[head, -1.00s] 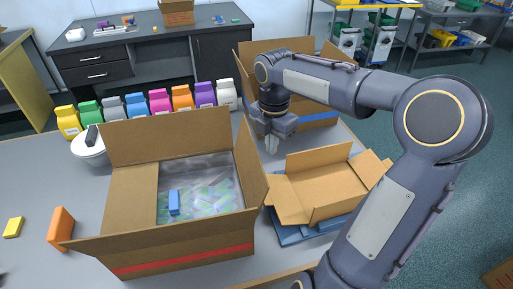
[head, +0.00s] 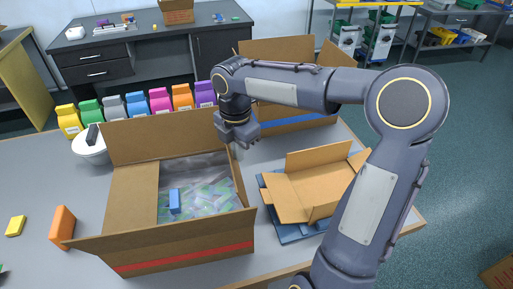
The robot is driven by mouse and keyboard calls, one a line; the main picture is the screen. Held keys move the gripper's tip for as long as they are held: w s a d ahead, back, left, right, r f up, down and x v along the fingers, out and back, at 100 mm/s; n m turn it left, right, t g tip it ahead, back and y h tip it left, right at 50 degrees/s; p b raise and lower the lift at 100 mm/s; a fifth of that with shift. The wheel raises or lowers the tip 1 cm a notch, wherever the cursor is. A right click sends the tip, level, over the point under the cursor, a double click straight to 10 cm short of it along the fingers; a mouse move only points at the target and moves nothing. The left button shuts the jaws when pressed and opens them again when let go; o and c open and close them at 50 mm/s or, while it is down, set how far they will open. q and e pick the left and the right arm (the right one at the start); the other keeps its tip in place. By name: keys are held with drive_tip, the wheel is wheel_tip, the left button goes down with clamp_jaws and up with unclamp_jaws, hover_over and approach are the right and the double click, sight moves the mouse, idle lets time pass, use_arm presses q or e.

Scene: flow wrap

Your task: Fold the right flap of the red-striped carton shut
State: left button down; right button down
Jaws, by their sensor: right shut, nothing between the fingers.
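The red-striped carton (head: 190,255) stands on the table at left centre, with a red band on its front. Its left flap (head: 132,195) lies folded in over the left part of the opening. Its back flap (head: 160,138) stands up and its front flap (head: 150,236) leans outward. Its right flap (head: 240,182) shows as a narrow strip, close to upright. My right gripper (head: 237,152) is shut and empty, at the outer side of the right flap near its far end; contact is hard to tell. My left gripper is out of view.
Inside the carton are a blue block (head: 174,201) and clear-wrapped filling. A smaller open carton (head: 315,190) sits on blue flat pieces at right. A blue-striped carton (head: 300,122) stands behind. Coloured bags line the back. An orange block (head: 62,226) is at left.

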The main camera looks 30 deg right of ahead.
drive_tip(key=shift+w+a+f+b, duration=1.55)
drive_tip(key=shift+a+f+b, duration=0.35)
drive_tip(key=shift+a+f, duration=2.3)
wheel_tip(320, 180, up, 13)
drive_tip(key=p, duration=1.1)
drive_tip(key=shift+p, duration=0.4)
drive_tip(key=shift+d, duration=0.15)
